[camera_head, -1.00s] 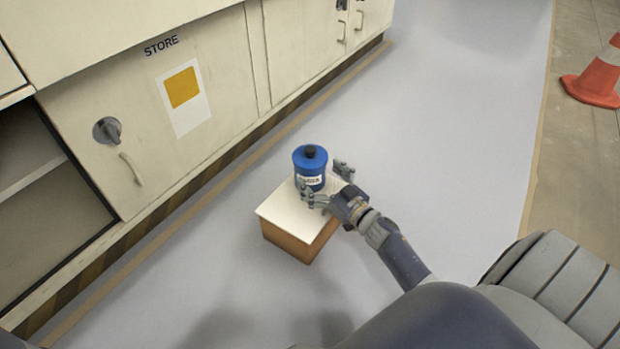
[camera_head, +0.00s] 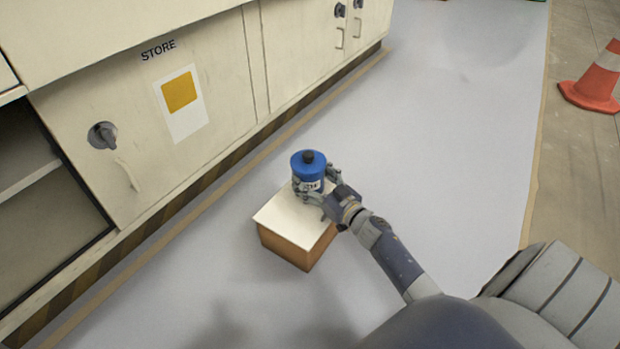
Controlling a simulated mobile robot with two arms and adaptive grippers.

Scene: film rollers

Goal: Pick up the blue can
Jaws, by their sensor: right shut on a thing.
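The blue can (camera_head: 308,165) has a black cap and a pale label on its side. It is upright at the far end of a small box with a white top (camera_head: 290,219) and brown sides. My right gripper (camera_head: 318,186) is shut on the can, with its fingers around the lower part on both sides. The fingers hide part of the label and the can's base, so I cannot tell whether it touches the box top. My left gripper is not in view.
Cream cabinets marked STORE (camera_head: 130,120) run along the left, with an open shelf compartment (camera_head: 40,190) at the far left. An orange and white cone (camera_head: 597,82) stands at the upper right. The grey floor (camera_head: 430,130) between is clear.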

